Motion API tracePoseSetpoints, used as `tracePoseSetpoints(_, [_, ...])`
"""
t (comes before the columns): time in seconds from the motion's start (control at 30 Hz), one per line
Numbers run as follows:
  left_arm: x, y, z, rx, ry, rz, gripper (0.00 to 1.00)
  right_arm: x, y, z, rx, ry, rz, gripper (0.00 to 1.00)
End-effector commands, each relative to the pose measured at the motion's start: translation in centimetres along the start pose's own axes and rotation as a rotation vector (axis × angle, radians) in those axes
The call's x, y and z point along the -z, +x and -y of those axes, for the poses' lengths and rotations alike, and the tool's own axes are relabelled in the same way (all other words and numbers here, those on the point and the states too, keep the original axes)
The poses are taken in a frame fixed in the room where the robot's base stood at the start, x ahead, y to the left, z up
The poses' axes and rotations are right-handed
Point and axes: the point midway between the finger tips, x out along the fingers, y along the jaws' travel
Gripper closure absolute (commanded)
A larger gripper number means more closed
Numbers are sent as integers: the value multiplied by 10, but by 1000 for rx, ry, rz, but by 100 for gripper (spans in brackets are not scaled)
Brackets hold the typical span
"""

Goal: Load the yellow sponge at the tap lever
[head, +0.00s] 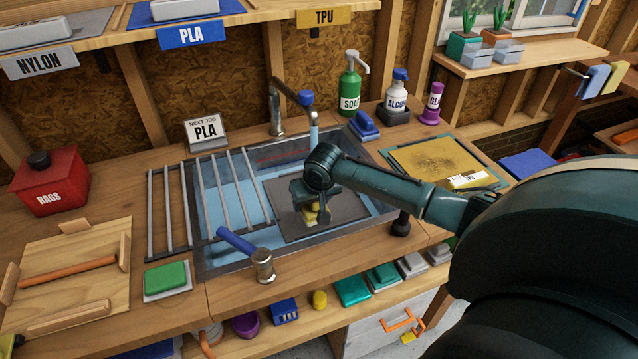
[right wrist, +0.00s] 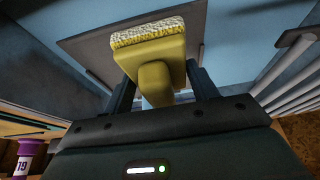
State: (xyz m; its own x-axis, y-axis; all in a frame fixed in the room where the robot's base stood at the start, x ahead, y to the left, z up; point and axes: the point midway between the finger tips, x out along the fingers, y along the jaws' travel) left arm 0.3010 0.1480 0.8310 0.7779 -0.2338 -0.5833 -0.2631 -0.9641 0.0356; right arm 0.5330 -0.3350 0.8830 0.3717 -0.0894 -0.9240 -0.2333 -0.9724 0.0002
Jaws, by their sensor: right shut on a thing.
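My right gripper (head: 318,203) is over the sink (head: 232,263), pointing down, and is shut on the yellow sponge (head: 311,216). In the right wrist view the sponge (right wrist: 150,62) has a yellow handle and a pale, rough pad. The handle sits between the two fingers (right wrist: 160,92), and the pad faces away from the palm. In the head view the arm hides most of the sponge. The tap lever (head: 237,241) is a blue handle on a metal post at the sink's front edge, left of the gripper. My left gripper is not in view.
The tap (head: 276,105) stands behind the sink, with a light blue piece below its spout. Metal bars (head: 205,190) cross the sink's left side. A green sponge (head: 165,276) lies front left. Soap (head: 350,82) and other bottles stand behind. A yellow board (head: 432,160) lies right.

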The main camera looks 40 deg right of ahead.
Motion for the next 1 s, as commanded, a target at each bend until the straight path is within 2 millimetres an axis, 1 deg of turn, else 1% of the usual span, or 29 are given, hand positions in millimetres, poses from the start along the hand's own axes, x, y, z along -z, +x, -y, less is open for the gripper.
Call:
tracePoseSetpoints(0.47, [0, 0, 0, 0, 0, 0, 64, -1, -3, 2, 1, -1, -1, 70])
tracePoseSetpoints(1.0, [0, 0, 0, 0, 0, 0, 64, -20, -46, 23, 1, -1, -1, 70])
